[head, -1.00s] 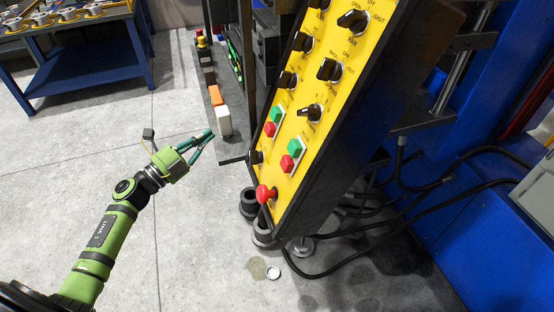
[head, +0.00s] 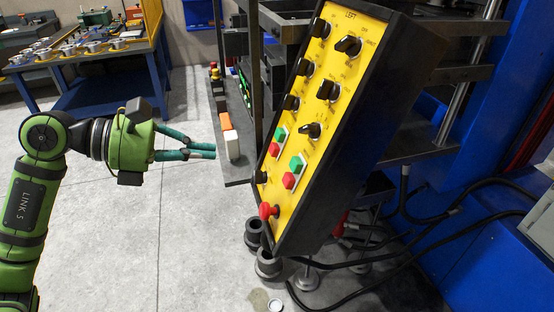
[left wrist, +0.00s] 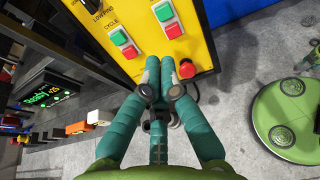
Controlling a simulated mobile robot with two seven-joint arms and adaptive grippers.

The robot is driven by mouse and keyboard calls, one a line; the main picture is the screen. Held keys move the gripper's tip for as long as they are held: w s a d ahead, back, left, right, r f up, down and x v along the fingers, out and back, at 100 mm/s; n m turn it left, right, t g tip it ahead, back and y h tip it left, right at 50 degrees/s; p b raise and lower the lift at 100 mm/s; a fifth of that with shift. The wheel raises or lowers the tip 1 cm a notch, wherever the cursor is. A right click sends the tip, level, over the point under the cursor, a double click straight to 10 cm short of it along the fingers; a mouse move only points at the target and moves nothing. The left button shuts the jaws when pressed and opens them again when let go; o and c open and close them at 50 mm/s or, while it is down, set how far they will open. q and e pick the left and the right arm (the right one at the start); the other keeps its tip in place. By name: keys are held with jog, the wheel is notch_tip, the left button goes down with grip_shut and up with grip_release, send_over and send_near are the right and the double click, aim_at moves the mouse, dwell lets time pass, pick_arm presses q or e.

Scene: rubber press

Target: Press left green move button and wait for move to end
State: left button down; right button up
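The yellow control panel (head: 318,100) is tilted in the middle of the head view, with "LEFT" printed at its top. Two green buttons, an upper one (head: 281,133) and a lower one (head: 296,162), each sit beside a red button. In the left wrist view the green buttons are the left one (left wrist: 118,36), near the word "CYCLE", and the right one (left wrist: 163,12); the right one's label is not readable. My left gripper (head: 214,151) is left of the panel, apart from it. Its teal fingers are together and empty, also in the left wrist view (left wrist: 160,64). My right gripper is out of view.
A red mushroom knob (head: 268,211) sticks out at the panel's lower end, and black selector knobs fill its upper part. An orange-and-white block (head: 231,143) stands on a ledge behind my gripper. Black cables (head: 400,238) hang at the right. The floor at left is clear.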

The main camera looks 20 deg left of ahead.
aim_at(291, 162)
pick_arm(q)
jog(key=p+x, duration=0.6)
jog(key=x, duration=0.7)
jog(key=shift+d+r+p, duration=0.15)
jog(key=shift+p, duration=0.25)
jog(key=shift+w+d+f, duration=0.25)
jog(key=shift+d+f, duration=0.05)
